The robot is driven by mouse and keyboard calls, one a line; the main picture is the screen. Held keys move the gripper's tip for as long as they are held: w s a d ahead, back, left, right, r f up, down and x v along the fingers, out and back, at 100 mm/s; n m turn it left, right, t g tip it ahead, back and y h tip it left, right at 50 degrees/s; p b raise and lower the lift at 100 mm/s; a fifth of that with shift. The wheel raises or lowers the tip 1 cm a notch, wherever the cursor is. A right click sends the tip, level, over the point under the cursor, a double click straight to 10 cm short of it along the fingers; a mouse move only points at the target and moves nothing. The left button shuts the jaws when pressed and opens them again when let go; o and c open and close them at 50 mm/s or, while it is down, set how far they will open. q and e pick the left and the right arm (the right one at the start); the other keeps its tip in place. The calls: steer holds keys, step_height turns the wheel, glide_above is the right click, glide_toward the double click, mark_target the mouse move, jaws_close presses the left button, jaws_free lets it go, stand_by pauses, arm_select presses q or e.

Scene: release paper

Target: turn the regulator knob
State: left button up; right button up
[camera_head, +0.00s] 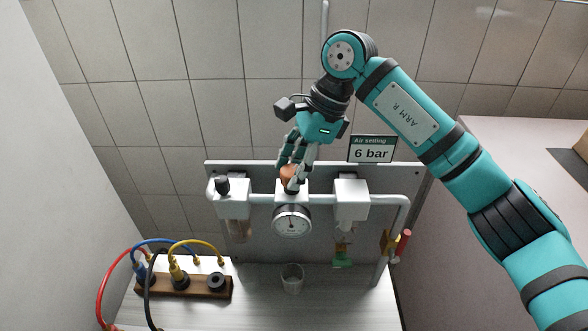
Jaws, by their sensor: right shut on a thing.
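The regulator knob (287,174) is orange-brown and sits on top of the middle white regulator block, above a round pressure gauge (292,221). My right gripper (291,178) reaches down from above and is shut on the knob, with its fingers covering part of it. A sign (372,149) reading "Air setting 6 bar" stands to the right of the gripper. My left gripper is not in view.
White units flank the regulator on the left (232,191) and right (351,201), joined by pipe on a grey panel (330,248). A clear cup (292,278) stands below the gauge. A wooden block (205,287) with coloured cables sits at lower left.

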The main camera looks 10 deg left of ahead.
steer(key=m+t+b, duration=0.1)
steer(key=m+b, duration=0.2)
steer(key=b, duration=0.1)
steer(key=m+t+b, duration=0.1)
steer(key=m+b, duration=0.3)
steer(key=b, duration=0.1)
steer(key=shift+s+f+t, duration=0.1)
steer(key=shift+f+t, duration=0.05)
steer(key=shift+t, duration=0.25)
steer(key=shift+r+m+t+b, duration=0.2)
steer(key=shift+m+t+b, duration=0.4)
steer(key=shift+m+b, duration=1.15)
steer(key=o, duration=1.1)
steer(key=shift+o, duration=0.2)
steer(key=shift+r, duration=0.1)
steer(key=v, duration=1.2)
